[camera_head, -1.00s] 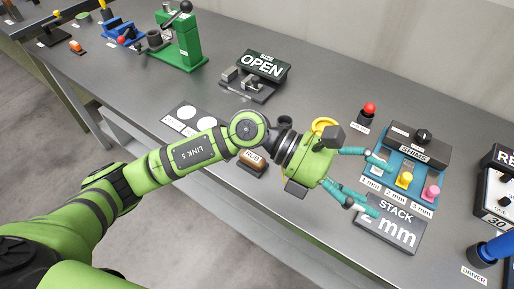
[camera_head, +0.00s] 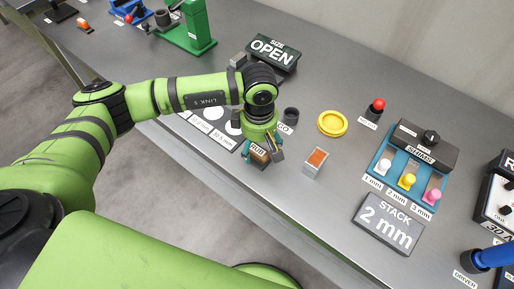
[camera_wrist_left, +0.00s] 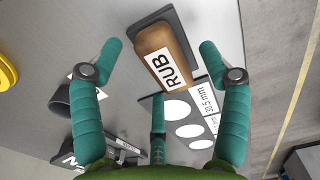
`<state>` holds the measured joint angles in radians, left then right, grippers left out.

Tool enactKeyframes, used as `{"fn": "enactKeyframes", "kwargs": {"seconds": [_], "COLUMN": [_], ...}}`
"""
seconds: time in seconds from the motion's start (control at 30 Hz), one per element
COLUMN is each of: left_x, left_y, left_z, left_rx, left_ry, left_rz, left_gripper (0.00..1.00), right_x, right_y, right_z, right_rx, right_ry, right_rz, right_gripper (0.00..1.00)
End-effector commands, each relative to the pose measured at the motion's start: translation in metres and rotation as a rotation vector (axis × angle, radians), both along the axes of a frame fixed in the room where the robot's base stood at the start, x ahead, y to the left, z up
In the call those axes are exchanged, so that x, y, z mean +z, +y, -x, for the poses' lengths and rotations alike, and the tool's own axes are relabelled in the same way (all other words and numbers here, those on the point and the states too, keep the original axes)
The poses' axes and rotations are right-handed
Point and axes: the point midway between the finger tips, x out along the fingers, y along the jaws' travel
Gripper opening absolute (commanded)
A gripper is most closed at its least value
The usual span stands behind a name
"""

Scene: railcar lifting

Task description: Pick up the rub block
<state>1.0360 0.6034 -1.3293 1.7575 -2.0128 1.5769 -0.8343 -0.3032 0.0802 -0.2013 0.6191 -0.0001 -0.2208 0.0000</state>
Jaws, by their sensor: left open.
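The rub block (camera_head: 260,155) is a small brown wooden block with a white RUB label, near the front edge of the table. In the left wrist view, the rub block (camera_wrist_left: 162,55) lies between and beyond my spread teal fingers. My left gripper (camera_head: 264,150) points down over the block in the head view and partly hides it. Its fingers are open in the left wrist view (camera_wrist_left: 160,62), with one on each side of the block and a third near its lower end. Whether any finger touches the block cannot be told. My right gripper is not in view.
A grey block with an orange top (camera_head: 316,161) stands just right of the gripper, with a yellow ring (camera_head: 332,123) and a dark cup (camera_head: 291,114) behind. A plate with white circles (camera_head: 214,128) lies left. The STACK display (camera_head: 388,224) is farther right.

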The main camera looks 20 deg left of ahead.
Motion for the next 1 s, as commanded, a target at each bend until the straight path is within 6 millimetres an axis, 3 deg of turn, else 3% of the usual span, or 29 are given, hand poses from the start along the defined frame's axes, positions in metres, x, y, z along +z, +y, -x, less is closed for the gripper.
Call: {"fn": "enactKeyframes", "kwargs": {"seconds": [0.33, 0.5, 1.0], "left_x": [-0.0111, -0.0108, -0.0030], "left_y": [-0.0005, -0.0006, -0.0012], "left_z": [0.0005, 0.0007, -0.0002], "left_rx": [-0.001, -0.001, -0.001], "left_ry": [0.000, 0.001, -0.001], "left_rz": [0.001, 0.002, 0.005], "left_gripper": [0.76, 0.12, 0.12], "right_x": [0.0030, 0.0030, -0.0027], "right_y": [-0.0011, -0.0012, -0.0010], "right_z": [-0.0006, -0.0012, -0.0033], "right_rx": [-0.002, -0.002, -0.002], "right_ry": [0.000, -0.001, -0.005], "right_rz": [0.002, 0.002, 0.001], "right_gripper": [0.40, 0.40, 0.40]}}
